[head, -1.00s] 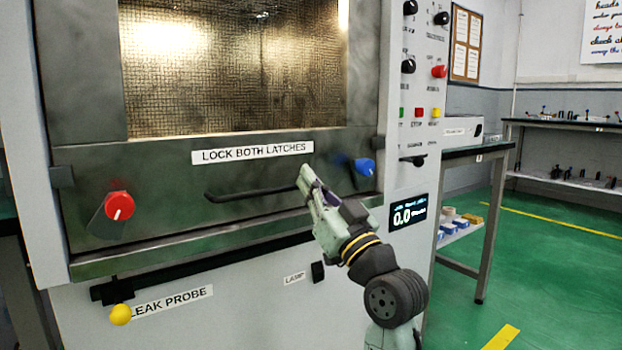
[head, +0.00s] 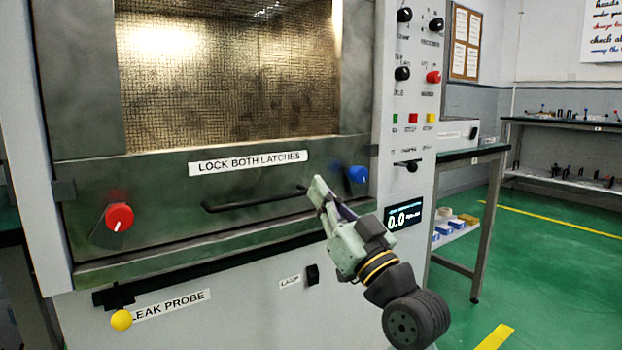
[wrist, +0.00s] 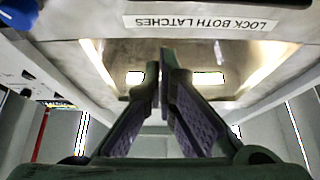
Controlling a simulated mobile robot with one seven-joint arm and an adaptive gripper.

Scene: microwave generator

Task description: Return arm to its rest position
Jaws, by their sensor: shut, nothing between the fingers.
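My gripper (head: 318,190) is shut and empty, in front of the microwave generator's lower door panel. In the head view its tip is close to the right end of the black door handle (head: 255,201); I cannot tell whether they touch. In the wrist view my gripper (wrist: 160,68) shows its two fingers together at the tips. The panel label reading LOCK BOTH LATCHES (head: 248,163) appears upside down in the wrist view (wrist: 200,23). The blue latch knob (head: 357,174) is just right of the gripper tip, and the red latch knob (head: 119,217) is at the left.
A yellow knob (head: 121,320) marked LEAK PROBE sticks out low on the left. A display (head: 403,215) and control knobs line the right column. A bench (head: 478,154) stands to the right, with open green floor (head: 545,250) beyond it.

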